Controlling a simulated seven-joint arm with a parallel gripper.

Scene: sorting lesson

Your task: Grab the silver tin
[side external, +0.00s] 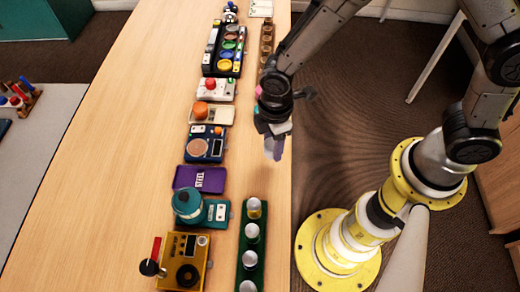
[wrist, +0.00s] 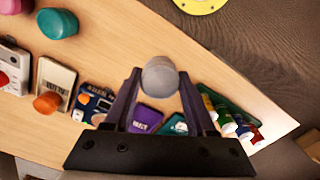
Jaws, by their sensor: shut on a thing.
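My gripper (side external: 274,147) hangs above the table near its right edge in the side view. In the wrist view my gripper (wrist: 158,90) has its two fingers closed on a silver-grey tin (wrist: 160,73), whose rounded top shows between and beyond the fingertips. In the side view the held tin is hard to tell apart from the fingers. A green tray (side external: 239,262) with several silver-topped cylinders stands nearer the camera, apart from the gripper.
A row of devices runs along the table (side external: 130,150): a yellow box with a lever (side external: 185,265), a teal device (side external: 188,205), a purple "STEEL" plate (side external: 200,179), a blue scale-like box (side external: 205,146), and a black tray of coloured discs (side external: 210,60). The table's left part is clear.

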